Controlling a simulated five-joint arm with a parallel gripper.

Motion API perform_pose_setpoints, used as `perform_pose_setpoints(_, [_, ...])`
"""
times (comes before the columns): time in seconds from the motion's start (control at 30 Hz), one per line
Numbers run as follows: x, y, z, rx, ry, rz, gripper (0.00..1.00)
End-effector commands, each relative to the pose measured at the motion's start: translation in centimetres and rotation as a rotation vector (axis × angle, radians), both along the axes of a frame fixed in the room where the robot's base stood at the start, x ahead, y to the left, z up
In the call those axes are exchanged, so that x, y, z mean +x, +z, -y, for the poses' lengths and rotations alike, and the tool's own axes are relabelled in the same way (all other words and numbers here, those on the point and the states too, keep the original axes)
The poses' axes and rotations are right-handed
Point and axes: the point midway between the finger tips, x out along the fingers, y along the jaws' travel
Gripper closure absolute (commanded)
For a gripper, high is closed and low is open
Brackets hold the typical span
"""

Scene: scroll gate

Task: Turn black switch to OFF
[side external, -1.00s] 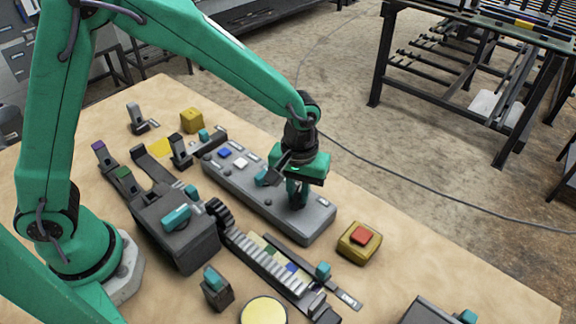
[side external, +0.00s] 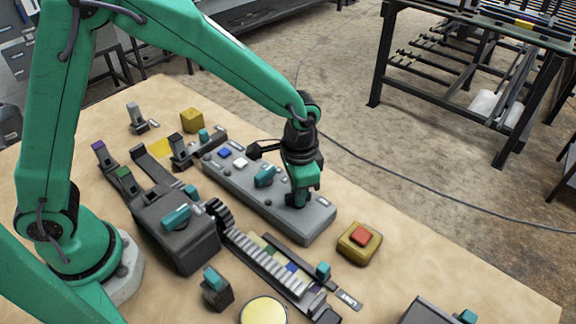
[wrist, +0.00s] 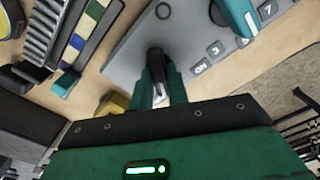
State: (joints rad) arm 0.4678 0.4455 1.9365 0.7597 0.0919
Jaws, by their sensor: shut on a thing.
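The grey panel (side external: 318,222) lies on the table with the black switch near its right end. In the wrist view the black switch (wrist: 156,54) shows as a dark knob at the tips of my gripper (wrist: 162,82). My gripper (side external: 297,202) points down onto the panel and is shut on this switch, its fingers hiding most of it. An "ON" label (wrist: 201,68) is on the panel beside the fingers. I cannot read an OFF label or tell the switch's exact angle.
A teal knob (side external: 265,176), a blue button (side external: 225,153) and a white button (side external: 241,163) are on the same panel. A yellow box with a red button (side external: 361,236) stands to the right. A toothed rack (side external: 262,254) lies in front.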

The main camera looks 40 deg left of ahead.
Motion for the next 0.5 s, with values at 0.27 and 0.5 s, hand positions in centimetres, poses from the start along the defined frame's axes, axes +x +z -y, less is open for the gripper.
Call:
perform_pose_setpoints(0.27, [0.00,0.14,0.00,0.000,-0.173,0.000,1.00])
perform_pose_setpoints(0.5, [0.00,0.15,0.00,0.000,-0.235,0.000,1.00])
